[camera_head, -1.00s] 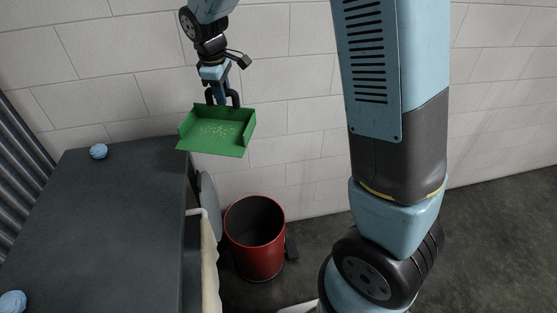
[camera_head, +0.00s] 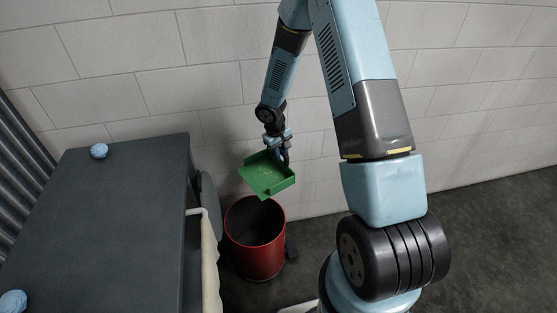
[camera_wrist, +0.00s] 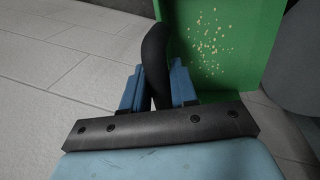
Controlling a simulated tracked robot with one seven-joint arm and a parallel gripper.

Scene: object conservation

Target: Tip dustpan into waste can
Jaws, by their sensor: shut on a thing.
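The green dustpan (camera_head: 267,175) hangs just above the open mouth of the red waste can (camera_head: 255,251), tilted with its open edge lower and toward the left front. My gripper (camera_head: 281,150) is shut on the dustpan's dark handle. In the wrist view my gripper (camera_wrist: 160,86) has its blue fingers on both sides of the black handle, and the green dustpan (camera_wrist: 222,45) carries a scatter of small pale crumbs. The can's inside is dark, and its contents cannot be told.
A dark table (camera_head: 110,225) stands at the left with two blue balls, one at its back (camera_head: 99,150) and one at its front (camera_head: 12,302). A grey round lid-like disc (camera_head: 209,195) and a pale cloth (camera_head: 210,265) are between table and can. A block wall is behind.

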